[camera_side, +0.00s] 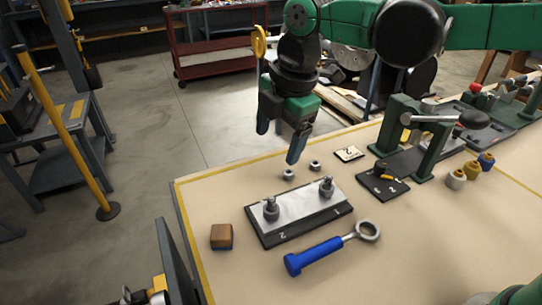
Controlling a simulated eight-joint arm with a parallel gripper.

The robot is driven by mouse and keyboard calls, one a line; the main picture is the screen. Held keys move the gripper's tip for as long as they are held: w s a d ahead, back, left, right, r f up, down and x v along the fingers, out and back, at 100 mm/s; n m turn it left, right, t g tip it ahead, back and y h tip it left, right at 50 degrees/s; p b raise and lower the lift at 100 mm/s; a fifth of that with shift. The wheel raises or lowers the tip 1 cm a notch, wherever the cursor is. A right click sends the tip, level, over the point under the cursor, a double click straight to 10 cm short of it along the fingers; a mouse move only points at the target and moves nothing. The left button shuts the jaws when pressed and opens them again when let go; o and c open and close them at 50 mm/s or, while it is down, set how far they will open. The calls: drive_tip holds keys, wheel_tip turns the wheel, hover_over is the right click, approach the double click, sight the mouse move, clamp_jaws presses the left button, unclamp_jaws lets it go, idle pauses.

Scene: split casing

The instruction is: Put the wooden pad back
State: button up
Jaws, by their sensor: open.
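The wooden pad (221,237), a small brown block, lies on the tabletop near the left edge, apart from the other parts. My gripper (278,144) is above the far left part of the table, its two fingers apart with nothing between them. It is well up and right of the wooden pad in the picture. The casing's silver plate (297,208) rests on a dark base marked 1 and 2 (282,236), with two upright bolts standing on it. The pad does not touch this base.
A blue-handled ring wrench (320,251) lies in front of the base. Two small nuts (289,174) lie behind it. A small numbered plate (349,153), a dark numbered plate (383,184) and a green press frame (412,135) stand right. The tabletop around the pad is clear.

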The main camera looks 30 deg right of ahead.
drive_tip(key=s+d+f+m+t, duration=0.1)
drive_tip(key=s+d+m, duration=0.3)
drive_tip(key=d+m, duration=0.4)
drive_tip(key=s+d+f+m+t+h, duration=0.1)
drive_tip(key=s+d+f+m+t, duration=0.1)
drive_tip(key=s+d+m+t, duration=0.2)
drive_tip(key=s+d+m, duration=0.1)
drive_tip(key=d+m, duration=0.2)
drive_tip(key=m, duration=0.5)
drive_tip(key=shift+d+m, duration=0.3)
drive_tip(key=shift+d, duration=0.1)
